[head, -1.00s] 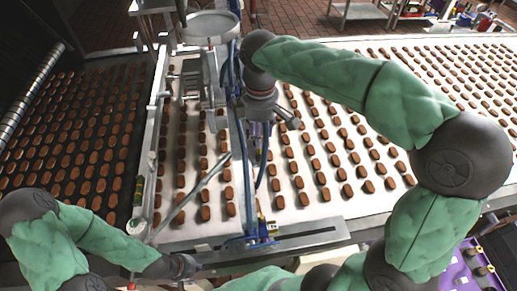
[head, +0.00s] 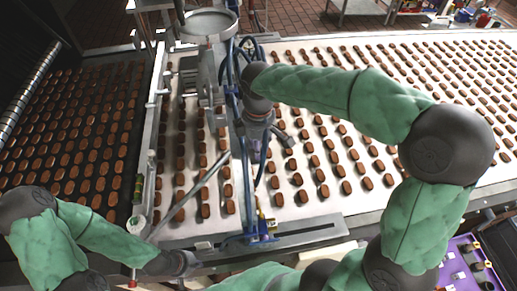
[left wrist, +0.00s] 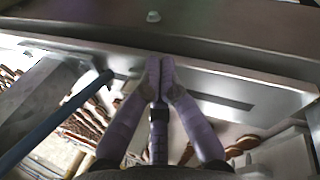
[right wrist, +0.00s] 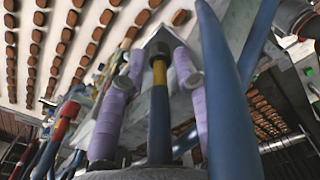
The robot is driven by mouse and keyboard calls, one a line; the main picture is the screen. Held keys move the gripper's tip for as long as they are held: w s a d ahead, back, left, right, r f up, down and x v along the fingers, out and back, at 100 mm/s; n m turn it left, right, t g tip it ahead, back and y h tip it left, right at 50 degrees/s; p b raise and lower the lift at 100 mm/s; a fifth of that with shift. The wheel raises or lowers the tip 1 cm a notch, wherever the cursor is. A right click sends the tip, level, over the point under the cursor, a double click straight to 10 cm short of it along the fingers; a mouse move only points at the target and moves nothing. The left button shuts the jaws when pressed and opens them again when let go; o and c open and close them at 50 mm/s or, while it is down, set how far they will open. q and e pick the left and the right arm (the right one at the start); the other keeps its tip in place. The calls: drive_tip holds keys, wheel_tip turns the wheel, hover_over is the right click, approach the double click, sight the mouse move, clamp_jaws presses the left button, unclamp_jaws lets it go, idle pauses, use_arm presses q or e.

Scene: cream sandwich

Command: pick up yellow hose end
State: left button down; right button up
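A yellow hose end (right wrist: 159,74) shows in the right wrist view on a dark blue shaft, in the gap between the purple fingers of my right gripper (right wrist: 159,62). The fingers stand apart on either side of it; I cannot tell whether they touch it. In the head view my right gripper (head: 257,148) points down beside the blue hoses above the belt, and the hose end cannot be made out there. My left gripper (left wrist: 160,72) has its fingertips together with nothing seen between them, near the metal front edge of the machine.
Blue hoses (right wrist: 222,90) run close beside my right gripper. A metal nozzle frame with a round funnel (head: 208,23) stands over the belt (head: 290,210) of brown biscuits. A metal rod (head: 192,190) slants across the belt. A purple crate (head: 455,265) is at lower right.

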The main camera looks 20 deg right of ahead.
clamp_jaws()
drive_tip(key=shift+r, duration=0.15)
